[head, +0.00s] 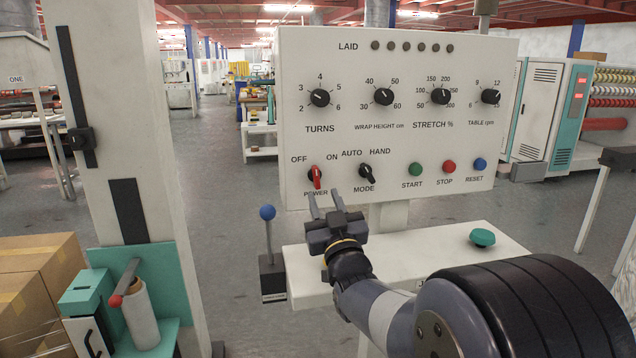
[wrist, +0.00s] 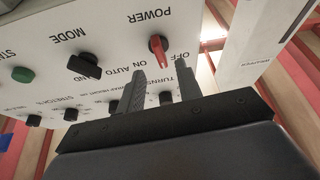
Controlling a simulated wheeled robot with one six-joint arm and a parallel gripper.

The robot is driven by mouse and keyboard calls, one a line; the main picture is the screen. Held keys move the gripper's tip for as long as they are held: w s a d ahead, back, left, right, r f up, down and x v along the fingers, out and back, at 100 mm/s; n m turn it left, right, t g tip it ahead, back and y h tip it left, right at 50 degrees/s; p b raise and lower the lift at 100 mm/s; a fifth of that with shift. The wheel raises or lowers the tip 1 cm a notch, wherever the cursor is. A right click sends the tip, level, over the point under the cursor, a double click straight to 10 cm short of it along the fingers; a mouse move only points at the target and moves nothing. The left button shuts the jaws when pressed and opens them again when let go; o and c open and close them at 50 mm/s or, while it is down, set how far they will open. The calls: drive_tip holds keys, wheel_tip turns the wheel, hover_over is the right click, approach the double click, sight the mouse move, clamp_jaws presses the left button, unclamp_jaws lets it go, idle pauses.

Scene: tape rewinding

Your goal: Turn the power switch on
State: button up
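The power switch (head: 316,177) is a red-handled rotary knob at the lower left of the white control panel (head: 375,65), with OFF printed at its upper left and ON at its upper right. Its handle stands close to upright; I cannot tell surely which label it points at. It also shows upside down in the wrist view (wrist: 158,48). My gripper (head: 325,193) is open, with its two fingers apart and nothing between them. It is just below the switch and slightly right. In the wrist view the fingertips (wrist: 160,68) point toward the red handle, with no clear contact.
The black MODE knob (head: 366,173) sits close on the right. Green START (head: 415,169), red STOP (head: 449,166) and blue RESET (head: 480,164) buttons lie further right. A blue-topped lever (head: 267,212) stands left of my gripper. A white shelf (head: 440,245) with a green button is below.

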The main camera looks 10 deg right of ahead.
sight(318, 180)
drive_tip(key=shift+x, duration=2.75)
clamp_jaws()
